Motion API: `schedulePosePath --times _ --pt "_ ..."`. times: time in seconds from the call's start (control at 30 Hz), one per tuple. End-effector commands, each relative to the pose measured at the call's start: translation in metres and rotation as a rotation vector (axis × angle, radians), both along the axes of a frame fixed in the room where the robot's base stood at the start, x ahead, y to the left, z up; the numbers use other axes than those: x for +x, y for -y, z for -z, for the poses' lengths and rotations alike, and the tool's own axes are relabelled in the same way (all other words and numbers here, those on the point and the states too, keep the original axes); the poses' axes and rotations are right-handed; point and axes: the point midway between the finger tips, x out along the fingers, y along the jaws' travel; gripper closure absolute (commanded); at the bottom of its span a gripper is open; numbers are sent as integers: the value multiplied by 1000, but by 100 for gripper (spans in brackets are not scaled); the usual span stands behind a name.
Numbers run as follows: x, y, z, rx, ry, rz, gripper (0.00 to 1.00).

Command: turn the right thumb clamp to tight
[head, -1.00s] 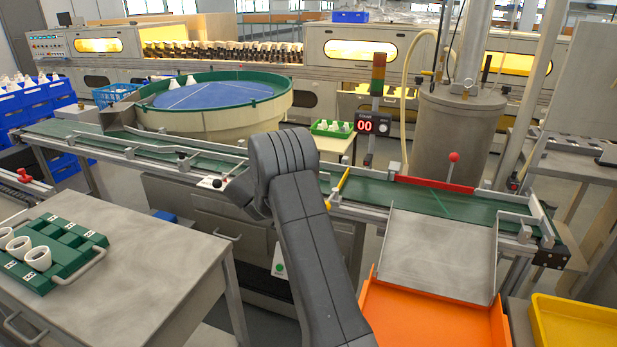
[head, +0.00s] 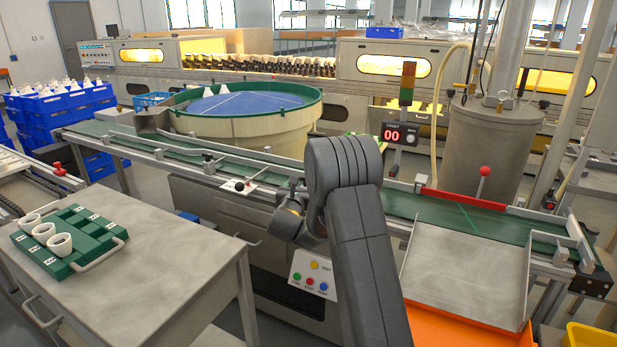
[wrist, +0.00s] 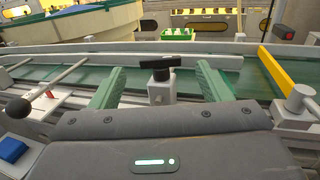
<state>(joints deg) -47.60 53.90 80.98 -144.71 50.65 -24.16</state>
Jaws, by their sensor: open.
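In the wrist view, a thumb clamp (wrist: 160,64) with a black T-shaped handle stands on a pale grey block at the near side of the conveyor. Its bar lies nearly crosswise in the picture, right end slightly higher. I cannot tell how tight it is. My gripper (wrist: 161,73) is open, its two green fingers on either side of the clamp with a gap on each side. Nothing is held. In the head view my own arm hides most of the gripper and I cannot make out this clamp clearly.
A yellow bar (wrist: 279,72) crosses the conveyor belt (wrist: 245,83) to the right in the wrist view. A black ball knob (wrist: 45,83) and a blue block (wrist: 12,149) are at the left. In the head view, a button panel (head: 312,276) hangs below the conveyor.

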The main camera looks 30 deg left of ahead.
Motion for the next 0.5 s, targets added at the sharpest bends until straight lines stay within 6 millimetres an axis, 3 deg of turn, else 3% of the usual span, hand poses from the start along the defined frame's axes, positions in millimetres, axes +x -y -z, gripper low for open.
schedulePosePath --times 0.2,0.5 --pt "38 -14 0 1 1 1 29" --pt "68 -26 0 0 0 1 29"
